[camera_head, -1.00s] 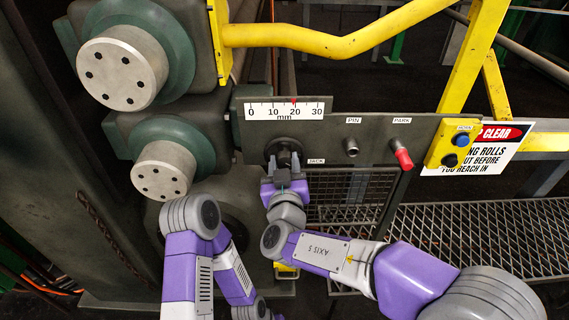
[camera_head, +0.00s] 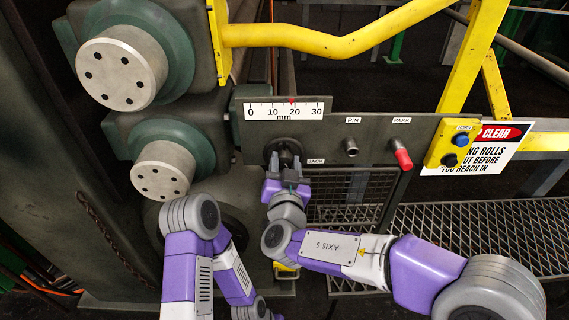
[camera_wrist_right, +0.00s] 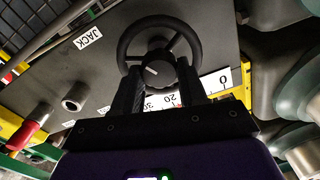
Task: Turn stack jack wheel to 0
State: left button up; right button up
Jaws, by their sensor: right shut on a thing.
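The jack wheel is a small black handwheel with spokes and a central hub on the grey panel, beside the JACK label. It shows in the head view (camera_head: 283,147) and large in the right wrist view (camera_wrist_right: 158,27). My right gripper (camera_head: 285,163) is at it from below, its two dark fingers shut on the wheel's hub area; the wrist view shows the fingers (camera_wrist_right: 160,78) on either side of the hub. The white mm scale (camera_head: 284,109) above runs 0 to 30, with a red pointer (camera_head: 292,100) just short of 20. My left gripper is out of view.
A PIN knob (camera_head: 350,148) and a red-handled PARK lever (camera_head: 402,157) sit right of the wheel. A yellow button box (camera_head: 455,143) is farther right. Large rolls (camera_head: 163,170) stand at left, and a mesh guard (camera_head: 350,197) lies below the panel.

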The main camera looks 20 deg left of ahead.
jog(key=shift+m, duration=0.9)
jog(key=o, duration=1.1)
jog(key=shift+c, duration=0.2)
jog(key=v, duration=0.7)
jog(key=shift+s, duration=0.3)
jog(key=shift+d, duration=0.15)
